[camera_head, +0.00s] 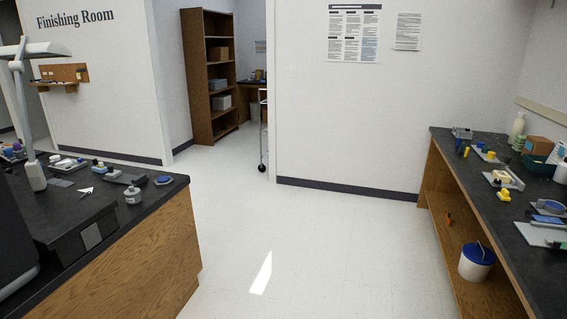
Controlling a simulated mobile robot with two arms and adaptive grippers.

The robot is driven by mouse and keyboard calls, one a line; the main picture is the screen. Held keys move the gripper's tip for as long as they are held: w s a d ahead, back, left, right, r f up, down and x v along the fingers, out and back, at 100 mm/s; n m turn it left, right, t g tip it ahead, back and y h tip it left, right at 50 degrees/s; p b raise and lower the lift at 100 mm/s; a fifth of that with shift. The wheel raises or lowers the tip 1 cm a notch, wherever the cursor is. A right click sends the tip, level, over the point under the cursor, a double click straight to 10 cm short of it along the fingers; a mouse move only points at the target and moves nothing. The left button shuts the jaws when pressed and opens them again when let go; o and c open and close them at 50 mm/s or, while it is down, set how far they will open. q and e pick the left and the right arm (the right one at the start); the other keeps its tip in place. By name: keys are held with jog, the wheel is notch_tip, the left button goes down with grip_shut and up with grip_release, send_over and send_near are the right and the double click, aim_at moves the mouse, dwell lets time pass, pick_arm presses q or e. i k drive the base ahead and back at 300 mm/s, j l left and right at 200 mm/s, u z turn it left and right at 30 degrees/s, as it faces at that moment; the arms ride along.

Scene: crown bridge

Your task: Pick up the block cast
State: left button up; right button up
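Neither of my grippers is in view. I cannot tell for certain which item is the block cast. A small cream and yellow block-like piece (501,177) sits on a grey tray on the right bench (543,277). A smaller yellow piece (504,195) lies on the bench top in front of that tray. On the left bench (130,248), a small white angular piece (86,191) lies among several small tools and parts. These items are too small to make out in detail.
The pale floor (330,235) between the benches is open. A blue and white bucket (476,262) stands on the right bench's lower shelf. A brown bookcase (210,80) stands by the back doorway. A white lamp (38,175) rises from the left bench.

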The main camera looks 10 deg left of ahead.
aim_at(96, 168)
jog(key=i, duration=0.9)
jog(key=i+l+u, duration=0.1)
jog(key=i, duration=0.75)
jog(key=i+u, duration=0.3)
jog(key=u, duration=0.15)
jog(key=i+u, duration=0.3)
jog(key=u, duration=0.2)
jog(key=i+l+u, duration=0.25)
jog(key=u, duration=0.2)
jog(key=i+l+u, duration=0.3)
jog(key=u, duration=0.2)
